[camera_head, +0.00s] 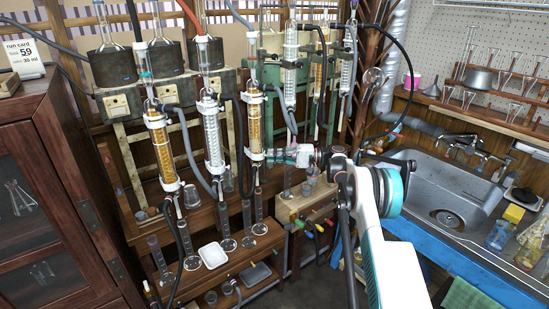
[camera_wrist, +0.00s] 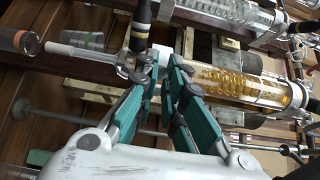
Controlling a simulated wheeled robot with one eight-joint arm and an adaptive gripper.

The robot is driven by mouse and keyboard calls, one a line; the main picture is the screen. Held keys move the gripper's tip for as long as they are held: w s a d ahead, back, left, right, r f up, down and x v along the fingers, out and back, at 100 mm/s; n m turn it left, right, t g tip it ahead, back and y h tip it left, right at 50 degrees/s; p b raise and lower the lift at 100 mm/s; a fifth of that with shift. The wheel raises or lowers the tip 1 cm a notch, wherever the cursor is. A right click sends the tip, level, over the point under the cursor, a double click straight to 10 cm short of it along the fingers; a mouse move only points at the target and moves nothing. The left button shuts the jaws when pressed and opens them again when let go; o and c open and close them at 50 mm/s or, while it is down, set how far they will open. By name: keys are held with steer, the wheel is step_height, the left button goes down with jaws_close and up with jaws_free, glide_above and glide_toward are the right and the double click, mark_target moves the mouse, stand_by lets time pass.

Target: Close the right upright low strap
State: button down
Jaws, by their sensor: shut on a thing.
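The right amber-filled upright column (camera_head: 254,118) stands in the rack, left of my gripper (camera_head: 272,156) in the head view. In the wrist view the column's amber coil (camera_wrist: 235,84) lies sideways behind my fingers. A white low strap (camera_wrist: 158,54) sits at the column's lower end. My gripper (camera_wrist: 167,64) has its teal fingers drawn together at the tips, shut on this strap. The fingers hide part of it, so I cannot tell whether the strap is fastened.
A clear column (camera_head: 212,135) and another amber column (camera_head: 160,145) stand to the left, with hoses hanging between. A sink (camera_head: 445,200) is at right. A dark-tipped hose fitting (camera_wrist: 140,35) is close beside my fingertips.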

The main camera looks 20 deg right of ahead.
stand_by(0.4)
steer(key=c, duration=1.9)
jaws_free()
steer(key=shift+w, duration=0.1)
steer(key=v, duration=1.2)
